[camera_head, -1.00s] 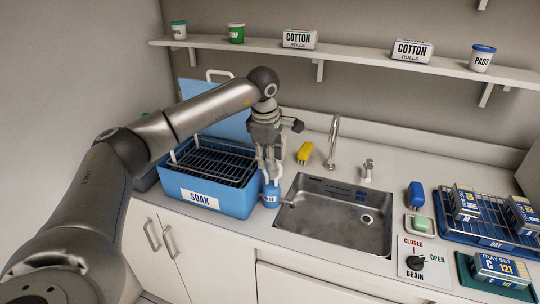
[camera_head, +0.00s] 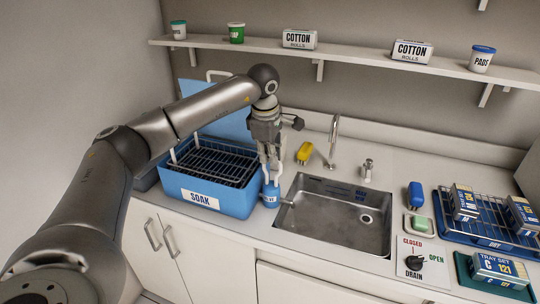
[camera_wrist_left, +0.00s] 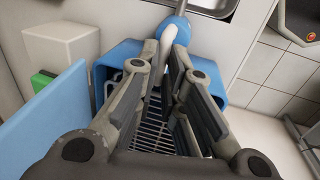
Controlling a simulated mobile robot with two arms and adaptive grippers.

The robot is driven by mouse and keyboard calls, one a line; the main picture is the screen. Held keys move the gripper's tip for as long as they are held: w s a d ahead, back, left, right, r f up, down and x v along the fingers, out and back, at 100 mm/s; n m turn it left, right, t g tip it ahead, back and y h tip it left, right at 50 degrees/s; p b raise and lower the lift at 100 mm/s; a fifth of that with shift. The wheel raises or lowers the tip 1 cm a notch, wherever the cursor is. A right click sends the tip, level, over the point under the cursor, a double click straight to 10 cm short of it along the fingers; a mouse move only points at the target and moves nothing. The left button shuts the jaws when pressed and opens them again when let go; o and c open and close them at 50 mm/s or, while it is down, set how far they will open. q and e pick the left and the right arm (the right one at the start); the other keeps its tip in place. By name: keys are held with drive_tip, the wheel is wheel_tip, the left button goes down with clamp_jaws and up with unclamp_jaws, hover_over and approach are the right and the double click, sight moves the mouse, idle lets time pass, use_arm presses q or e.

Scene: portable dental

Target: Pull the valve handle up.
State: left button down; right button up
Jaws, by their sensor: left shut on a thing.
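A blue valve (camera_head: 271,197) with a label sits at the right end of the blue SOAK tub, beside the sink. My left gripper (camera_head: 271,178) points down over it, its fingertips just above the blue body. In the left wrist view the blue valve (camera_wrist_left: 176,27) shows just beyond the fingers, and the pale valve handle (camera_wrist_left: 166,46) lies between the fingertips of the left gripper (camera_wrist_left: 168,58). The gripper is shut on this handle. The fingers hide part of the handle. The right gripper is not in view.
The SOAK tub (camera_head: 234,202) holds a dark rack; its blue lid (camera_head: 205,100) stands up behind. The steel sink (camera_head: 340,238) is to the right, with a faucet (camera_head: 333,140) behind. A drain dial (camera_head: 415,262) and a blue tray rack (camera_head: 460,232) are further right.

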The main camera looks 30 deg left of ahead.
use_arm(q)
drive_tip(key=shift+w+r+p, duration=0.1)
drive_tip(key=shift+r+p, duration=0.25)
drive_tip(key=shift+r, duration=0.9)
drive_tip(key=c, duration=1.7)
unclamp_jaws()
drive_tip(key=shift+r, duration=0.15)
drive_tip(key=shift+o, duration=0.8)
wheel_tip(320, 180, up, 12)
drive_tip(key=s, duration=0.2)
drive_tip(key=shift+s+d+f, duration=0.2)
drive_tip(key=shift+s+d, duration=0.05)
